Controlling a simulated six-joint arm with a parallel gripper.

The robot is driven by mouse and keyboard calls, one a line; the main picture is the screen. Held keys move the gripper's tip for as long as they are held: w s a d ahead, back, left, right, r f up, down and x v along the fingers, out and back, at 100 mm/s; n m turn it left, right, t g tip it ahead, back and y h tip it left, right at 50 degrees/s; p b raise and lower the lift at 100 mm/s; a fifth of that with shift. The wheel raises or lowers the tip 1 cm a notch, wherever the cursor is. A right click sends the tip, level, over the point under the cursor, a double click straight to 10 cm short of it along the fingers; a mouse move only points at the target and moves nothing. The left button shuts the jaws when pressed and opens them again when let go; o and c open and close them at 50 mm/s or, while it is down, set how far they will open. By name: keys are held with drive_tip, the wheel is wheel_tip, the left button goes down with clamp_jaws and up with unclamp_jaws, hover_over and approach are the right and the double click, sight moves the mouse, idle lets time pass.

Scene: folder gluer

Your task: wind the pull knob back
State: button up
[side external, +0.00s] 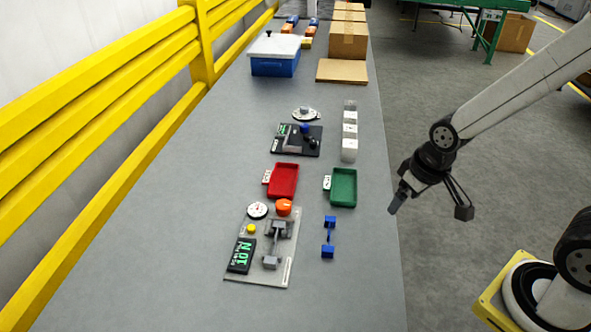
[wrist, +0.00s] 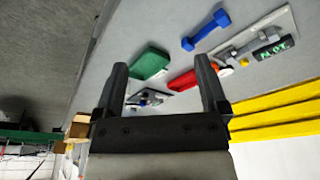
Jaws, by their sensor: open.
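The pull tester is a light plate (side external: 266,277) near the front of the table. My gripper (side external: 430,208) is open and empty, right of the table's right edge and well apart from the knob. In the wrist view its two fingers (wrist: 163,75) are spread.
A blue dumbbell-shaped piece (side external: 329,238) lies right of the tester. Behind are a red tray (side external: 284,180), a green tray (side external: 343,187) and a black device (side external: 297,140). A blue bin (side external: 275,67) and cartons (side external: 348,40) stand farther back. A yellow rail (side external: 110,85) runs left.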

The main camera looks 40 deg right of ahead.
drive_tip(key=w+a+f+m+g, duration=0.1)
drive_tip(key=w+a+m, duration=0.2)
drive_tip(key=w+m, duration=0.3)
drive_tip(key=w+a+m, duration=0.2)
drive_tip(key=w+m, duration=0.2)
drive_tip(key=w, duration=0.5)
drive_tip(key=m+g, duration=0.1)
drive_tip(key=m, duration=0.8)
approach(283, 204)
drive_tip(key=shift+s+d+f, duration=0.2)
drive_tip(key=shift+d+f, duration=0.2)
drive_tip(key=shift+w+a+f+m+g, duration=0.3)
drive_tip(key=shift+w+a+m, duration=0.1)
drive_tip(key=shift+m, duration=0.1)
drive_tip(key=shift+f, duration=0.15)
drive_tip(key=shift+f, duration=3.75)
clamp_jaws()
